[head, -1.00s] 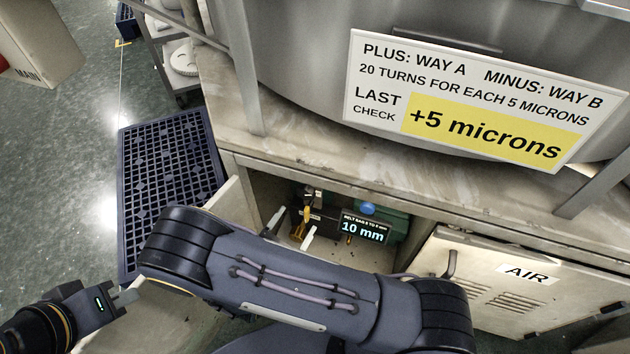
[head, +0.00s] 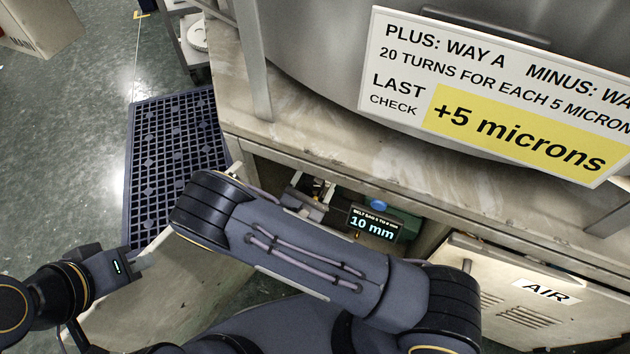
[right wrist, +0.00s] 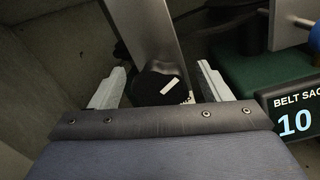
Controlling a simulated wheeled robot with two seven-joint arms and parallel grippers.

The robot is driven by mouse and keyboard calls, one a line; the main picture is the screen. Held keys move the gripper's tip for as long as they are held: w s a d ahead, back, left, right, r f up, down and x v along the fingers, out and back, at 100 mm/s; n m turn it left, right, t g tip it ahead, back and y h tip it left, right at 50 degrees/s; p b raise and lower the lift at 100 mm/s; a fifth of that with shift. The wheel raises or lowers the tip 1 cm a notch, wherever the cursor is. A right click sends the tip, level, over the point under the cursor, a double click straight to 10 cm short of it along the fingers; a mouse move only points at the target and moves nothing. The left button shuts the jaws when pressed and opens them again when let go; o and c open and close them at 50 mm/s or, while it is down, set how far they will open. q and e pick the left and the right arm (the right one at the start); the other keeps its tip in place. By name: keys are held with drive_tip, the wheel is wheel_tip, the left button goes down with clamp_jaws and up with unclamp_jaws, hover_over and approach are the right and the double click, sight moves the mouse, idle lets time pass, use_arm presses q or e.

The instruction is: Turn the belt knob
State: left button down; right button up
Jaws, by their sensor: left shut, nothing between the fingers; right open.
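The black belt knob with a white mark (right wrist: 158,84) shows in the right wrist view, on a grey metal bracket. My right gripper (right wrist: 160,86) is open, with one finger on each side of the knob and a visible gap to each. In the head view my right gripper (head: 312,195) is partly visible inside the open cabinet, and my own arm hides much of the opening. The belt sag display (head: 375,226) reads 10 mm; part of it also shows in the right wrist view (right wrist: 298,120). My left gripper (head: 142,261) is shut and empty, outside the cabinet at the left.
A sign (head: 500,100) on the big drum reads plus way A, minus way B, 20 turns for each 5 microns, last check +5 microns. The AIR door (head: 520,300) is right of the opening. A dark floor grating (head: 165,150) lies at the left.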

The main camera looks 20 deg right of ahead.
drive_tip(key=c, duration=1)
drive_tip(key=shift+n, duration=0.4)
drive_tip(key=n+p, duration=0.2)
drive_tip(key=n, duration=0.2)
drive_tip(key=shift+a+n, duration=0.15)
drive_tip(key=shift+n, duration=0.25)
drive_tip(key=n, duration=0.3)
drive_tip(key=n+p, duration=0.1)
drive_tip(key=n, duration=0.1)
drive_tip(key=shift+w+a+f+n, duration=0.1)
drive_tip(key=shift+w+a+n, duration=0.05)
drive_tip(key=shift+n, duration=0.25)
drive_tip(key=o, duration=1)
